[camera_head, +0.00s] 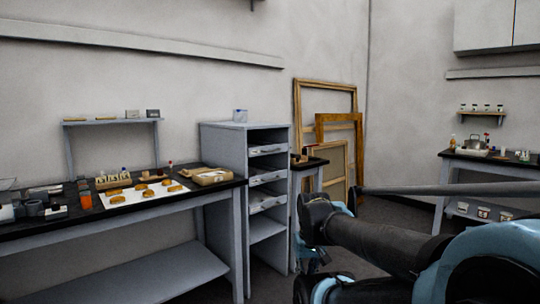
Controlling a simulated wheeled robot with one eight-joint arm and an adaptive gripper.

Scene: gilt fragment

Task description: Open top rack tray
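A grey rack cabinet (225,150) stands left of centre with its open front facing right. Its top rack tray (266,150) sits in the upper opening and looks pushed in, though the exact depth is hard to judge. A second tray (266,178) and a third tray (268,202) sit below it. My arm reaches in from the lower right, ending in front of and to the right of the cabinet, apart from the top tray in the picture. My gripper (313,258) shows only as small blue and dark parts behind the arm link; its fingers cannot be made out.
A dark-topped workbench (60,228) with pastry-like pieces on a white sheet adjoins the cabinet's left. Another bench (490,160) stands far right.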

